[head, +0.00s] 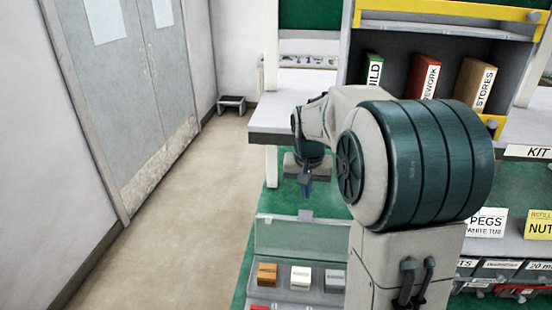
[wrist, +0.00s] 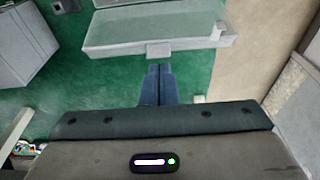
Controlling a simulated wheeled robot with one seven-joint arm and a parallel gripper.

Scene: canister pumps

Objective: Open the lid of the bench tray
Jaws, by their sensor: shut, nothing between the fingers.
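The bench tray (head: 292,292) stands on the green surface, low in the head view. Orange, white and grey blocks show uncovered in its compartments. A clear lid panel (head: 300,238) spans the tray's far side, looking swung back from the blocks; its exact angle is unclear. In the wrist view the lid (wrist: 150,30) shows green through it, with a small grey tab (wrist: 158,50) on its edge. My gripper (head: 305,190) is shut and empty beyond the lid in the head view. In the wrist view its blue fingertips (wrist: 159,68) are just below the tab; contact cannot be told.
My arm hides the tray's right side. A shelf with upright binders (head: 425,77) stands at the back right. Labelled bins, including a pegs card (head: 487,222), are at the right. Open floor (head: 195,205) lies to the left, before grey doors (head: 130,80).

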